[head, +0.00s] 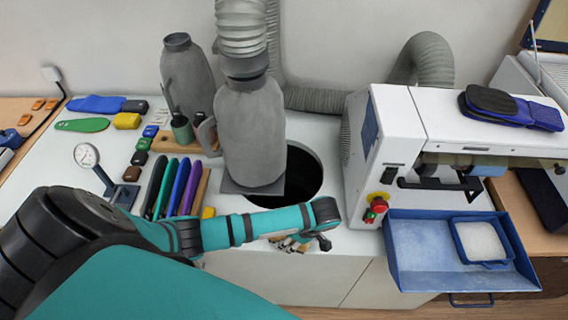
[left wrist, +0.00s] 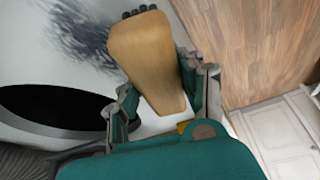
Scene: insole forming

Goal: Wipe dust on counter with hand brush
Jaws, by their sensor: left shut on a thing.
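My left gripper (head: 300,243) is low over the front edge of the white counter (head: 336,205), in front of the round dark opening. In the left wrist view my left gripper (left wrist: 165,100) is shut on the hand brush (left wrist: 150,55), a tan wooden body with dark bristle tufts at its far end. In the head view my arm and gripper hide most of the brush. A dark grey dust smear (left wrist: 80,38) lies on the counter beside the brush in the left wrist view. I cannot tell whether the bristles touch the counter. My right gripper is not in view.
A round opening (head: 305,172) lies behind the gripper, with a grey duct housing (head: 252,130) above it. A white machine (head: 385,130) with a blue tray (head: 415,260) stands to the right. Coloured tools (head: 172,185) and a dial gauge (head: 87,156) sit left. The floor (left wrist: 245,40) lies beyond the counter edge.

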